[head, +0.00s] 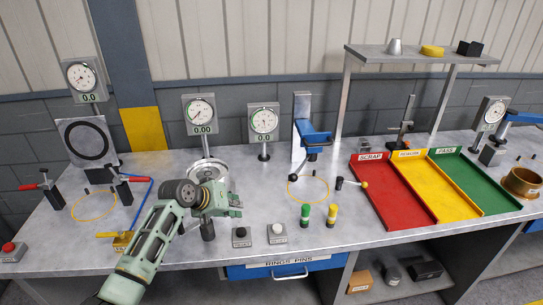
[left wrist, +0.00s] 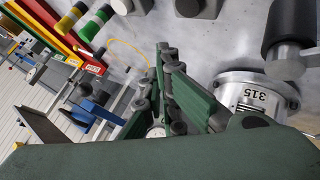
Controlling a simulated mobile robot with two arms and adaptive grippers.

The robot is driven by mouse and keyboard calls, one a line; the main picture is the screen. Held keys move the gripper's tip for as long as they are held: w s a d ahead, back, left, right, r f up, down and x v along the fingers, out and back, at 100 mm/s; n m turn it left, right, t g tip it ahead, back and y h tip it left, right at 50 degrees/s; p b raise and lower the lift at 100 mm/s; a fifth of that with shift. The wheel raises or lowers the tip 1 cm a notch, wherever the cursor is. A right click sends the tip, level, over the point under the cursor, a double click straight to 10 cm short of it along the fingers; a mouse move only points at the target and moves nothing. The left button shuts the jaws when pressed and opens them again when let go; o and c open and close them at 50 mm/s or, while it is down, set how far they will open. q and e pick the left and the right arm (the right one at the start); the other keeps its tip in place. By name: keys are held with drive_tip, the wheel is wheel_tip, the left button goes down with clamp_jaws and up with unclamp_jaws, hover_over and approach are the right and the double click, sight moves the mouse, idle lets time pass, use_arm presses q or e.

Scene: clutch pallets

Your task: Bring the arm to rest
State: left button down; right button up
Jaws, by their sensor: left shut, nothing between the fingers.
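My left arm (head: 150,250) comes in from the lower left over the grey bench (head: 330,225). My left gripper (head: 236,204) is shut and empty, above the bench in front of a round metal part (head: 207,166). In the left wrist view its green fingers (left wrist: 165,55) are together with nothing between them. A metal cylinder marked 315 (left wrist: 258,95) is close beside the fingers there; I cannot tell whether they touch. My right arm and gripper are not in view.
Dial gauges (head: 201,114) stand along the back. Black and white buttons (head: 277,234) and green and yellow pins (head: 305,215) are right of the gripper. Red, yellow and green trays (head: 392,195) lie farther right. A toggle-clamp fixture (head: 50,190) stands at left. The bench front centre-right is fairly clear.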

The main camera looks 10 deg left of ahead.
use_arm(q)
drive_tip(key=s+d+f+m+g+y, duration=0.15)
drive_tip(key=s+f, duration=0.35)
drive_tip(key=s, duration=0.6)
drive_tip(key=s+d+f+m+g, duration=0.1)
drive_tip(key=s+d+f+m, duration=0.3)
drive_tip(key=s, duration=0.7)
drive_tip(key=s+a+r+g+y, duration=0.1)
drive_tip(key=s+a+y, duration=0.1)
drive_tip(key=s, duration=0.9)
drive_tip(key=s+a+r+g+y, duration=0.1)
drive_tip(key=s+a, duration=0.2)
drive_tip(key=s, duration=0.7)
wheel_tip(320, 180, down, 34)
drive_tip(key=s+r+g+b, duration=0.1)
drive_tip(key=s+b, duration=0.1)
drive_tip(key=b, duration=0.5)
drive_tip(key=s+a+f+b, duration=0.1)
drive_tip(key=s+f+b, duration=0.1)
drive_tip(key=s+f, duration=0.6)
drive_tip(key=s+a+f+g+b, duration=0.1)
drive_tip(key=s+f+b, duration=0.2)
drive_tip(key=s+f, duration=0.5)
wheel_tip(320, 180, down, 5)
drive_tip(key=shift+s+a+f, duration=0.15)
drive_tip(key=shift+s+a, duration=0.25)
